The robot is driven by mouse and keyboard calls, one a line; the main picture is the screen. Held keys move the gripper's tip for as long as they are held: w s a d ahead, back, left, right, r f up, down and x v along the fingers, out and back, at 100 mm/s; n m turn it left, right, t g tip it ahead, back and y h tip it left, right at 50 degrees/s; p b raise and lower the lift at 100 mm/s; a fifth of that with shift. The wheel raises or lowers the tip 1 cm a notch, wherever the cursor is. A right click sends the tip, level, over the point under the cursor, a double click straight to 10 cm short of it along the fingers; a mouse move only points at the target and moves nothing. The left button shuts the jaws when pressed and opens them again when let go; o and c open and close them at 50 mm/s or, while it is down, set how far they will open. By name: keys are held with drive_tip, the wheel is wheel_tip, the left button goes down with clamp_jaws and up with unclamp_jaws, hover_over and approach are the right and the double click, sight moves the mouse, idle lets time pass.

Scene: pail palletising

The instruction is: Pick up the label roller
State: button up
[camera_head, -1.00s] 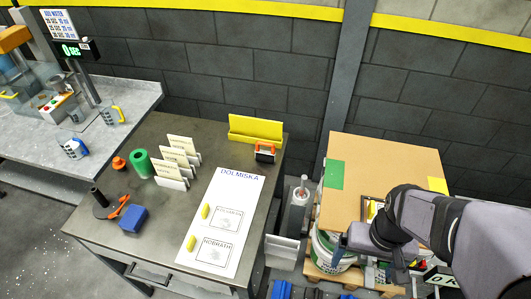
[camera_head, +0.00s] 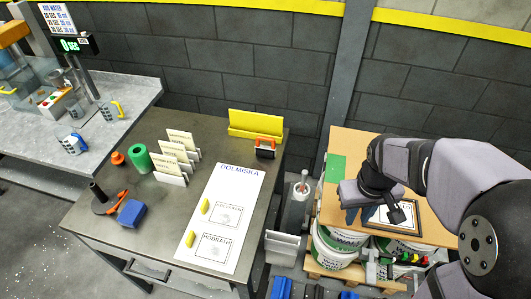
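White pails (camera_head: 333,252) stand on a wooden pallet under the board. A dark-framed card (camera_head: 408,222) lies on the board beside my gripper. The dark table (camera_head: 150,245) at left holds cards, a green roll (camera_head: 141,158), a blue block (camera_head: 132,213) and a yellow rack (camera_head: 256,126).

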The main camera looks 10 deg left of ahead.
drive_tip(key=w+a+n, duration=0.1)
drive_tip(key=w, duration=0.2)
drive_tip(key=w+a+n, duration=0.1)
drive_tip(key=w, duration=0.1)
drive_tip(key=w+a+f+n+t+b, duration=0.1)
drive_tip(key=w+a, duration=0.1)
drive_tip(key=w, duration=0.1)
drive_tip(key=shift+w+a, duration=0.1)
drive_tip(key=shift+w, duration=0.2)
drive_tip(key=w+a+f+n+t+b, duration=0.15)
drive_tip(key=w+a+n, duration=0.25)
drive_tip(key=w+a, duration=0.5)
drive_tip(key=n+t+b, duration=0.3)
drive_tip(key=n+b, duration=0.1)
drive_tip(key=n, duration=0.3)
approach(265, 138)
drive_tip(key=x, duration=0.3)
drive_tip(key=shift+w+d+f, duration=0.1)
drive_tip(key=shift+d+f, duration=0.15)
drive_tip(key=shift+f, duration=0.1)
drive_tip(key=shift+p+x, duration=0.7)
drive_tip(key=shift+x, duration=0.25)
drive_tip(key=shift+p+x, duration=1.05)
drive_tip(key=shift+x, duration=0.1)
drive_tip(key=shift+p+x, duration=0.3)
drive_tip(key=shift+x, duration=1.1)
